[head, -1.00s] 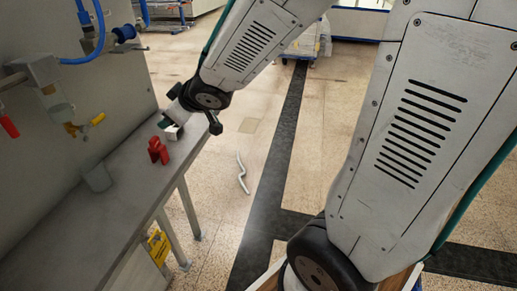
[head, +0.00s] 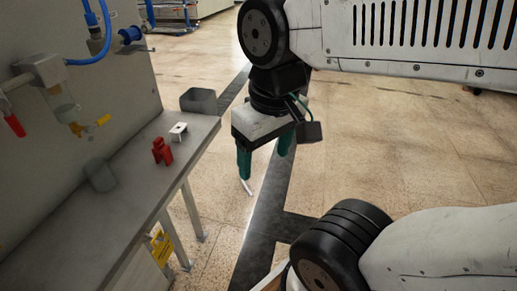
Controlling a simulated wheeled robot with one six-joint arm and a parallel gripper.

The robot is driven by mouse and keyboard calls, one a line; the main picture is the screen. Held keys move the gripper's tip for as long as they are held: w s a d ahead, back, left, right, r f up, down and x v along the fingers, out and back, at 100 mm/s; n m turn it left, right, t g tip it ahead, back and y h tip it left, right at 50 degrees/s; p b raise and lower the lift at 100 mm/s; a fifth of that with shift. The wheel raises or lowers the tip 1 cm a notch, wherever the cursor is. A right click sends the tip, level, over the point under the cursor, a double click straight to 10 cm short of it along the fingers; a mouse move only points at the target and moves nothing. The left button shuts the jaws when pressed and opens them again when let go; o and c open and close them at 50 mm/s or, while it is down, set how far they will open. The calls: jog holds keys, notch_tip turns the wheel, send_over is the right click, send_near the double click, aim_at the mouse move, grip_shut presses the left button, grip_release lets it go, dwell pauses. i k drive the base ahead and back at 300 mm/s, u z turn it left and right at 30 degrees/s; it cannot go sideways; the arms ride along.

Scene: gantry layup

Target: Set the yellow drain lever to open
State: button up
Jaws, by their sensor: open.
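Nothing hides the lever.
A grey bench (head: 120,200) runs below the panel. On it are a red clamp-like piece (head: 162,151), a small white bracket (head: 179,131) and a grey cup (head: 99,175). A red handle (head: 15,125) hangs left of the lever. A dark bin (head: 199,101) stands behind the bench end.

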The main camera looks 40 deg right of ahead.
aim_at(89, 129)
jog(key=u, duration=2.25)
jog(key=k, duration=1.3)
jog(key=z, duration=2.05)
jog(key=i, duration=0.5)
jog(key=z, duration=0.1)
